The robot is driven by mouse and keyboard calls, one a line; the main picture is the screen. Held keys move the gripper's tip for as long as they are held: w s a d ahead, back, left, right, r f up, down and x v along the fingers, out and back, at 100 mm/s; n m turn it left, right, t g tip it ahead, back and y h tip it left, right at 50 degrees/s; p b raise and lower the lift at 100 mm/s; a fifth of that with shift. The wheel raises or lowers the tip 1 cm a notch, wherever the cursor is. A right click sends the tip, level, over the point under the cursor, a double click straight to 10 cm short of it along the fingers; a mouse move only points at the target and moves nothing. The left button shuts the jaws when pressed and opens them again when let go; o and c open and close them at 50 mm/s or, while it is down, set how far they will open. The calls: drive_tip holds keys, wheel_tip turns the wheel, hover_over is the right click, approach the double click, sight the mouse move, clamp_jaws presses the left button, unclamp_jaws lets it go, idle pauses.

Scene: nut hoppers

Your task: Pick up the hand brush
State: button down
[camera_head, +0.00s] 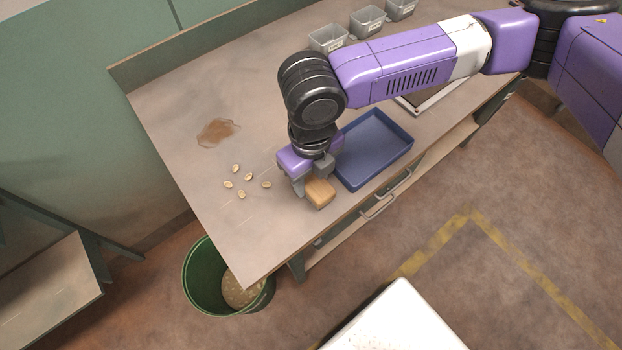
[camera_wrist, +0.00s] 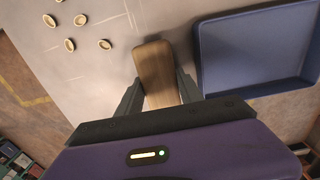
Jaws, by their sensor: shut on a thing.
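The hand brush shows as a tan wooden block (camera_head: 320,192) at the front edge of the bench, left of the blue tray. In the wrist view its wooden body (camera_wrist: 154,62) runs between the two fingers. My gripper (camera_head: 308,184) is shut on it, and the fingers also show in the wrist view (camera_wrist: 158,92). The brush's lower side and any bristles are hidden. I cannot tell whether it touches the bench.
A blue tray (camera_head: 350,181) lies just right of my gripper. Several nuts (camera_head: 241,194) and a brown stain (camera_head: 217,132) are on the bench to the left. Grey bins (camera_head: 328,40) stand at the back. A green bucket (camera_head: 200,283) stands on the floor below the bench end.

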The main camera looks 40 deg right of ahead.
sight(311, 178)
drive_tip(key=shift+r, duration=0.1)
wheel_tip(311, 178, up, 20)
idle(0.5)
